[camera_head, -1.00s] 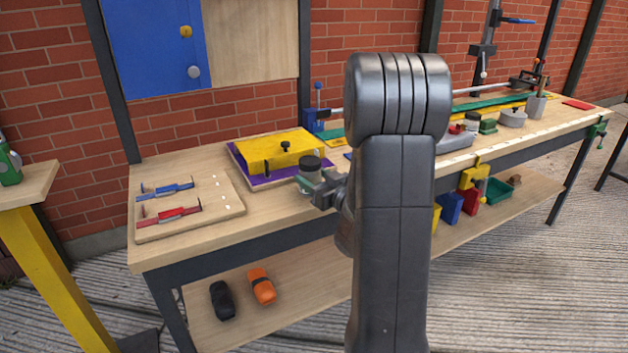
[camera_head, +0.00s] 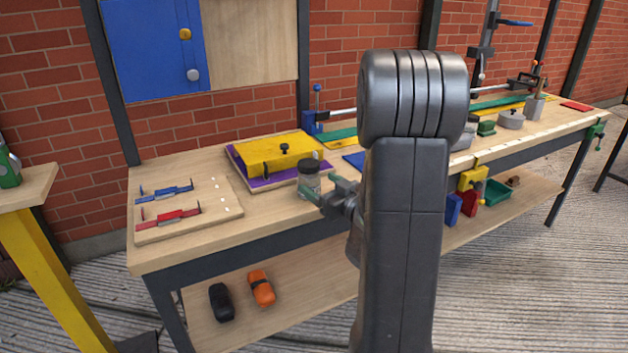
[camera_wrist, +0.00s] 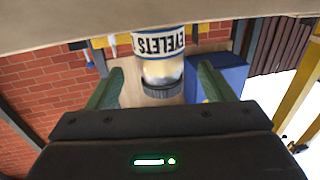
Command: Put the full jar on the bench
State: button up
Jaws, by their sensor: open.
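The jar (camera_head: 309,181), clear with a dark lid, stands upright on the workbench (camera_head: 262,218) near its front edge, just in front of the yellow box. In the wrist view the jar (camera_wrist: 160,68) appears upside down, with an "EYELETS" label and pale contents; how full it is is hard to tell. My gripper (camera_head: 323,194) is open at the jar's near right side. In the wrist view its green fingers (camera_wrist: 160,74) are spread to either side of the jar, with gaps between.
A yellow box (camera_head: 278,153) on a purple base sits behind the jar. A board (camera_head: 190,222) with red and blue tools lies to the left. Tools and tins crowd the bench's right end. Black and orange items (camera_head: 262,288) lie on the lower shelf.

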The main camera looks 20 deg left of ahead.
jog(key=v, duration=0.8)
jog(key=shift+s, duration=0.1)
